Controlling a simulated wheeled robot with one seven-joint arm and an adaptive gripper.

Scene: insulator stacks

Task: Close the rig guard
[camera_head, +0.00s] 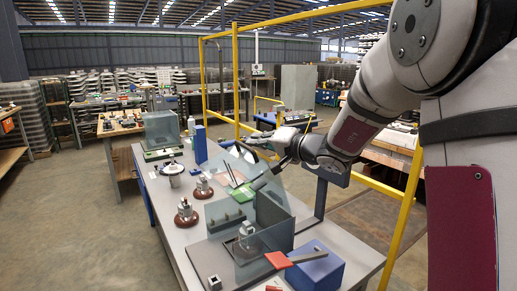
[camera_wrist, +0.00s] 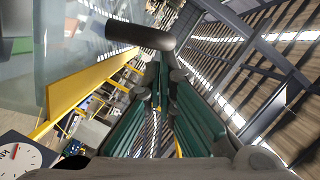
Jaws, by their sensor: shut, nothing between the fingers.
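The rig guard (camera_head: 232,168) is a clear tilted panel, raised above the grey rig (camera_head: 224,226) on the table. In the wrist view a clear panel (camera_wrist: 75,35) fills the upper left, and a dark rounded bar (camera_wrist: 138,35) extends from it toward my fingertips. My gripper (camera_head: 259,184) is beside the right side of the raised panel, pointing down and left. Its fingers also show in the wrist view (camera_wrist: 161,75), shut with nothing between them. I cannot tell whether they touch the bar.
A blue box (camera_head: 315,268) and a red-topped piece (camera_head: 295,257) are at the table's front right. Insulator pieces on brown bases (camera_head: 186,215) stand left of the rig. A yellow frame (camera_head: 236,75) rises behind. A dial (camera_wrist: 18,160) shows lower left in the wrist view.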

